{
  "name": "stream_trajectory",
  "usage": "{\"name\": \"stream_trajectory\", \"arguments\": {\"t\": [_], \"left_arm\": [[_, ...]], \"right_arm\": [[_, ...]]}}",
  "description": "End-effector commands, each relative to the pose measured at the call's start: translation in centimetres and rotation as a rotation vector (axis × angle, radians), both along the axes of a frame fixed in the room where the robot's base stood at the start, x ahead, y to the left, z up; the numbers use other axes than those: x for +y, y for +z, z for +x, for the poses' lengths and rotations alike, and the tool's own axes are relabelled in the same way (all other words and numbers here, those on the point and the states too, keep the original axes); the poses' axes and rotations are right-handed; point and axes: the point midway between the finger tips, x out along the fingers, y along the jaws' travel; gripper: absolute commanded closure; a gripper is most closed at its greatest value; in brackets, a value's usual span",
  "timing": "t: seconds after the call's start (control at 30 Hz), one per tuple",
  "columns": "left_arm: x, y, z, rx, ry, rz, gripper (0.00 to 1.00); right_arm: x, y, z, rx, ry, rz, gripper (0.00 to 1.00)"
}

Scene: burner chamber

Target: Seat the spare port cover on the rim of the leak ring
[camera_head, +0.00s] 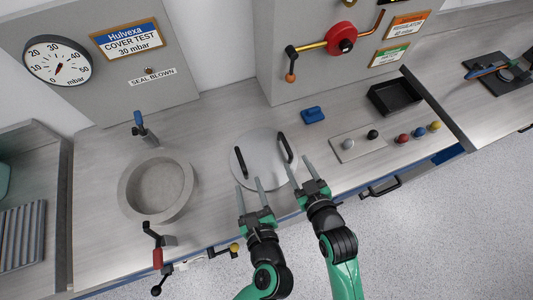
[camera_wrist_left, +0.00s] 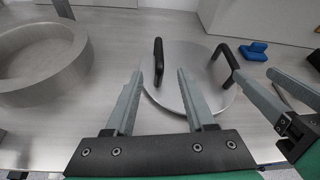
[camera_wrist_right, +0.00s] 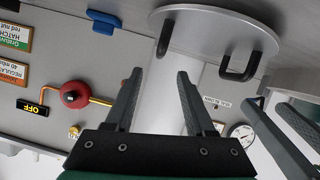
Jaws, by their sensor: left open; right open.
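The spare port cover (camera_head: 262,165) is a flat grey disc with two upright black handles, lying on the steel bench right of the leak ring. The leak ring (camera_head: 128,190) is a thick, open grey ring on the left of the bench. My left gripper (camera_head: 249,184) is open and empty near the cover's left handle (camera_head: 240,163). My right gripper (camera_head: 299,163) is open and empty near the right handle (camera_head: 285,147). The left wrist view shows both handles and the cover (camera_wrist_left: 190,92) beyond the open fingers. The cover (camera_wrist_right: 225,35) also shows in the right wrist view.
Blue-topped clamp (camera_head: 143,127) and red-handled clamp (camera_head: 156,255) flank the ring. A blue block (camera_head: 313,115), a black tray (camera_head: 394,96) and a plate with knobs (camera_head: 357,143) lie right of the cover. Panels rise behind. Bench between ring and cover is clear.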

Motion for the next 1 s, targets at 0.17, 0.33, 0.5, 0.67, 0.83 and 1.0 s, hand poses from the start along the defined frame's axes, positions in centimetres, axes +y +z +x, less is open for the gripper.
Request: {"name": "stream_trajectory", "arguments": {"t": [0.17,0.33,0.5,0.67,0.83,1.0], "left_arm": [[0.1,0.0,0.2,-0.002,0.002,0.0,0.45],[0.4,-0.5,1.4,-0.002,0.005,0.0,0.45],[1.2,-1.6,4.1,-0.002,0.007,0.001,0.45],[1.9,-2.7,7.0,-0.003,0.006,0.001,0.45],[2.5,-3.7,9.2,-0.003,0.004,0.001,0.45],[2.8,-4.2,10.3,-0.004,0.003,0.0,0.45]], "right_arm": [[0.0,-0.1,0.1,-0.001,-0.001,0.0,0.45],[0.3,-0.5,1.4,-0.001,-0.001,0.0,0.45],[1.1,-1.7,4.1,0.0,0.0,0.0,0.45],[1.8,-2.8,6.9,-0.001,0.0,0.001,0.45],[2.4,-3.7,9.2,-0.001,-0.001,0.001,0.45],[2.7,-4.2,10.3,-0.001,-0.001,0.0,0.45]]}}
